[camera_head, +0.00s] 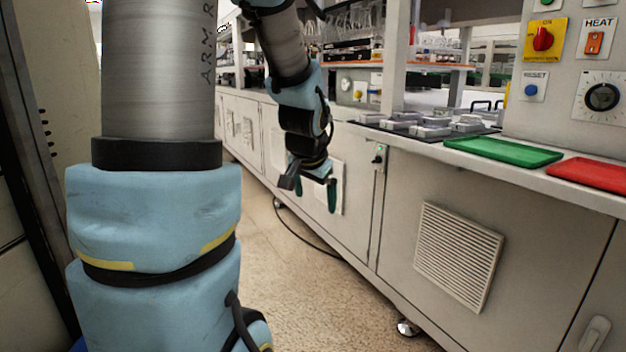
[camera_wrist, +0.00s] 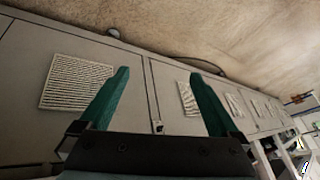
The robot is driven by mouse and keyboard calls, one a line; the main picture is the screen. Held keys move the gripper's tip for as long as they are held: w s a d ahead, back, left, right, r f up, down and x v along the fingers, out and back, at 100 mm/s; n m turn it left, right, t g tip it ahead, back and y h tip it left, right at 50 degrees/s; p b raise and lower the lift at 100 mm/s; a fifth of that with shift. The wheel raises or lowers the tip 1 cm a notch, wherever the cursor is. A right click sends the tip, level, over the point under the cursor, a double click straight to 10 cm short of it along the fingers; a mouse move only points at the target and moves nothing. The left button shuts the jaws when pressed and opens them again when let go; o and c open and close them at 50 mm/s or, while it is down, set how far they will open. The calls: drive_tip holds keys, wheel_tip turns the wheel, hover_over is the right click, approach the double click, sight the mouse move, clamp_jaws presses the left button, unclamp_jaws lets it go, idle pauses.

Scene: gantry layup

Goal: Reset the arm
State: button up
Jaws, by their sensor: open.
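My gripper (camera_head: 311,188) hangs low in front of the bench cabinets in the head view, beside the counter edge and above the floor. Its two teal fingers (camera_wrist: 160,100) are spread apart in the wrist view, with nothing between them. My blue and grey arm crosses the left side of the head view and bends down to the gripper in the middle. The wrist view looks at cabinet fronts and the floor.
A green tray (camera_head: 502,151) and a red tray (camera_head: 592,174) lie on the counter at right. A control panel (camera_head: 567,65) with knobs stands behind them. Grey blocks (camera_head: 430,128) sit further along. A vented cabinet front (camera_head: 458,255) lies below. The floor (camera_head: 300,290) beside the bench is mostly clear.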

drive_tip(key=s+a+f+n+g, duration=0.2)
drive_tip(key=s+a+f+n, duration=0.15)
drive_tip(key=s, duration=0.35)
drive_tip(key=s+a+f+n+g, duration=0.2)
drive_tip(key=s+a+f, duration=0.15)
drive_tip(key=s, duration=0.35)
wheel_tip(320, 180, up, 19)
drive_tip(key=p, duration=1.8)
drive_tip(key=shift+y+p, duration=0.3)
drive_tip(key=shift+y, duration=0.1)
drive_tip(key=shift+w, duration=0.1)
